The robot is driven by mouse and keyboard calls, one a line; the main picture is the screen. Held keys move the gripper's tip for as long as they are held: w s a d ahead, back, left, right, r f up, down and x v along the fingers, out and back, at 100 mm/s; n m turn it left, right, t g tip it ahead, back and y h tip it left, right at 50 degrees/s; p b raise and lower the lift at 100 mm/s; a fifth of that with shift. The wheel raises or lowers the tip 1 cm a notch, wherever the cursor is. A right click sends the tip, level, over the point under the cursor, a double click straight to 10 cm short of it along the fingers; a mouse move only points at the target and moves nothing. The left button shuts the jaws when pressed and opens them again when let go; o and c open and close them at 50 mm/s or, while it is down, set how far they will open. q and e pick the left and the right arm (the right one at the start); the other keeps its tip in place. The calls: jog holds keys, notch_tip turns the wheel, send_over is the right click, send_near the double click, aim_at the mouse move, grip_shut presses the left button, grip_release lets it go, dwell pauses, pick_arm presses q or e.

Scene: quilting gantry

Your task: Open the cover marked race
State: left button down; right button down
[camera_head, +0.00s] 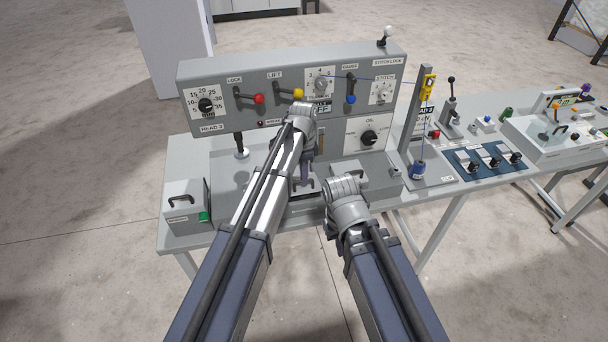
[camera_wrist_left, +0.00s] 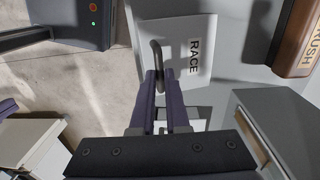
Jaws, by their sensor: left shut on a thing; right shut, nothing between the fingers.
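The cover marked RACE (camera_wrist_left: 200,75) is a pale plate with black lettering and a dark arched handle (camera_wrist_left: 156,50), in the left wrist view. My left gripper (camera_wrist_left: 163,76) is shut on the handle, its two purple fingers on either side of it. In the head view my left gripper (camera_head: 306,173) reaches down at the front middle of the bench, where my arm hides most of the cover. I cannot tell whether the cover is lifted. My right arm ends just right of there in the head view, with its fingers hidden behind its own wrist.
A grey panel (camera_head: 225,72) with levers and dials stands behind. A grey box (camera_head: 372,182) lies right of the cover, and another handled box (camera_head: 182,211) sits at the left. A brown block marked BRUSH (camera_wrist_left: 297,38) is at the wrist view's upper right.

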pick_arm(q)
jog(key=shift+w+a+r+p, duration=0.25)
jog(key=shift+w+r+p, duration=0.65)
jog(key=shift+r+p, duration=0.1)
jog(key=shift+w+a+r, duration=0.1)
jog(key=shift+w+r, duration=0.05)
jog(key=shift+w, duration=0.05)
jog(key=c, duration=1.4)
grip_release()
jog(key=o, duration=0.5)
jog(key=shift+w+a+f, duration=0.1)
jog(key=shift+w+f, duration=0.05)
jog(key=shift+f, duration=0.15)
jog(key=shift+r, duration=0.1)
